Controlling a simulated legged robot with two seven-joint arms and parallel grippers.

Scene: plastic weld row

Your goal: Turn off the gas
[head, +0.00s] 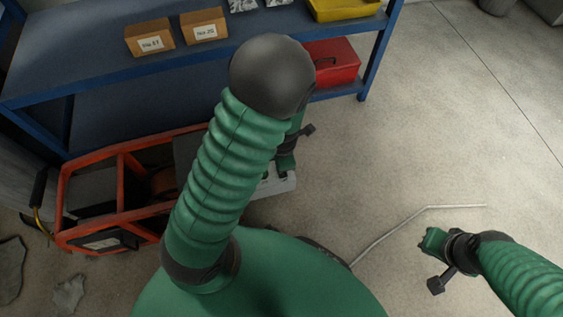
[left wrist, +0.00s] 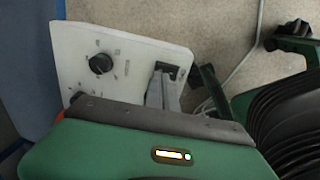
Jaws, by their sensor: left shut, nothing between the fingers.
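A pale control panel (left wrist: 130,52) fills the upper left of the left wrist view. It carries a round black knob (left wrist: 101,63) with small markings around it, a smaller dark knob at its lower left and a dark fitting at its right. I cannot tell which control is for gas. In the head view my left gripper (head: 286,163) is shut and empty above the pale panel (head: 284,185), partly hidden by my own arm. Whether it touches the panel is unclear. My right gripper (head: 430,242) hangs over the open floor at right, its jaws too small to judge.
An orange-framed machine (head: 120,172) stands left of the panel. A blue shelf (head: 95,80) behind it holds two cardboard boxes (head: 178,32), a red case (head: 332,62) and a yellow tray (head: 345,8). A thin pale cable (head: 395,228) lies on the floor. The floor at right is mostly clear.

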